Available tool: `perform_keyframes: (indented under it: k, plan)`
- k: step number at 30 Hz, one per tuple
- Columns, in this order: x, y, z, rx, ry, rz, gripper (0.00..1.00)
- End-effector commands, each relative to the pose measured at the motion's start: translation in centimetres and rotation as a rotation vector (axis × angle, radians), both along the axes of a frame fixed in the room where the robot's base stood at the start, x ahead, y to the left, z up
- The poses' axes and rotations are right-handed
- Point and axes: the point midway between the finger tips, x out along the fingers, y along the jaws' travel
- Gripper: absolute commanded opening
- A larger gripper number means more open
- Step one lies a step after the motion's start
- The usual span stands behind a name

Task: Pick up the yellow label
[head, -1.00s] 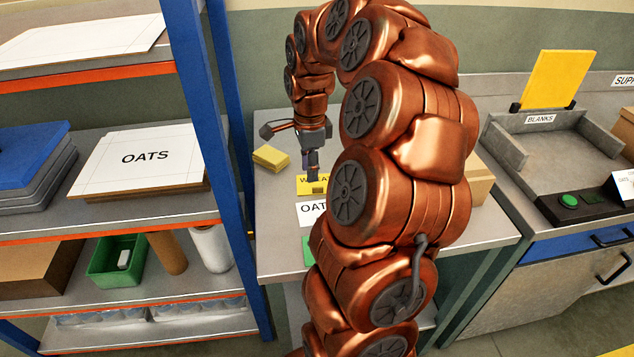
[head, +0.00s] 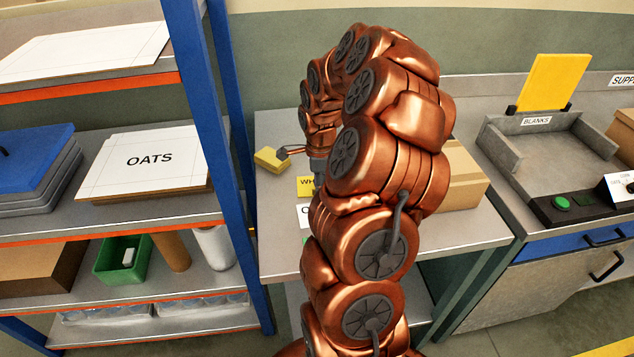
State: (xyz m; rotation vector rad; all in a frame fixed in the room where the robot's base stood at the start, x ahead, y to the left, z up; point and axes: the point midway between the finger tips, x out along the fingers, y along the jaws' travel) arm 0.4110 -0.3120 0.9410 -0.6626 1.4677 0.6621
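A yellow label (head: 305,186) with black letters starting "WH" lies on the grey table, its right part hidden behind my arm. A small yellow block or stack (head: 270,161) lies farther back on the table, near its left edge. My gripper (head: 285,152) is low over the table, mostly hidden by my arm. Only a dark tip shows, close to the right side of the yellow stack; I cannot tell whether it touches it or how the fingers stand.
A white label (head: 303,216) lies in front of the WH label, partly hidden. A cardboard box (head: 460,178) stands on the table right of my arm. A blue shelf post (head: 215,120) rises close to the table's left edge. The grey table (head: 278,262) is clear at its front left.

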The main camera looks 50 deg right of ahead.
Motion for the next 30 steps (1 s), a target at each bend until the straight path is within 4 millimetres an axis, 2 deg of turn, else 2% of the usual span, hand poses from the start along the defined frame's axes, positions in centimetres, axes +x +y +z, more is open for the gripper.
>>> perform_keyframes:
  k: [9,20,30]
  plan:
    - [-0.01,0.02,-0.53,0.001,-0.001,0.000,0.35]
    - [0.00,0.04,-0.52,0.000,0.000,0.000,0.00]
    - [0.01,0.04,-0.49,0.000,0.000,0.000,0.00]
